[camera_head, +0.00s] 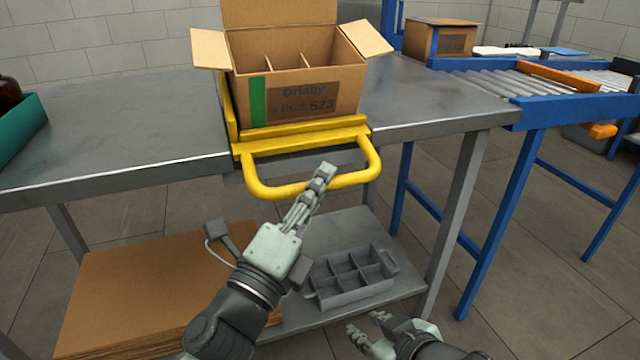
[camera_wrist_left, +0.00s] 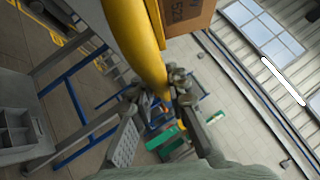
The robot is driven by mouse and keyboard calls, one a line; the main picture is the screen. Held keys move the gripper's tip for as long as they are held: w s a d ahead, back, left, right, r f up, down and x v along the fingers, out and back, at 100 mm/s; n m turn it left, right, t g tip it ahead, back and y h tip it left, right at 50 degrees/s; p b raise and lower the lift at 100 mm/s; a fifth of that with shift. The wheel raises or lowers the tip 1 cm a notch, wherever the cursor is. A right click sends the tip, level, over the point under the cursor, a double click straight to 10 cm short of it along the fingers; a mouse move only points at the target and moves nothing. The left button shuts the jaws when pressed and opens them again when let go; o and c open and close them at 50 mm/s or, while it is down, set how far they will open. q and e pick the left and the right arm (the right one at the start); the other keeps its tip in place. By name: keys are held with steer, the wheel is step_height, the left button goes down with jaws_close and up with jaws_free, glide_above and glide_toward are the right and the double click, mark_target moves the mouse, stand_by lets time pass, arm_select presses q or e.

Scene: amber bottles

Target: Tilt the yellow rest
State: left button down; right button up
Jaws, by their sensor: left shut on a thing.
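The yellow rest (camera_head: 303,135) sits at the front edge of the grey table, its looped handle sticking out past the edge. An open cardboard box with divided compartments (camera_head: 298,88) stands on it; I cannot tell whether the rest is tilted. My left gripper (camera_head: 322,174) is shut on the handle's front bar. In the left wrist view the yellow handle (camera_wrist_left: 141,42) runs down to my left gripper's fingers (camera_wrist_left: 160,96), which partly hide it. My right gripper (camera_head: 367,326) is low at the bottom of the head view, fingers apart, empty and away from the rest.
The grey table (camera_head: 130,115) is clear left of the rest, with a green bin (camera_head: 22,135) at the far left. Flat cardboard (camera_head: 135,295) and a grey divided tray (camera_head: 348,280) lie on the shelf below. A blue-framed roller conveyor (camera_head: 540,85) stands at the right.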

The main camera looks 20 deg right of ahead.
arm_select(q)
steer(key=shift+f, duration=0.15)
steer(key=c, duration=1.5)
jaws_free()
steer(key=shift+o, duration=0.2)
steer(key=v, duration=1.2)
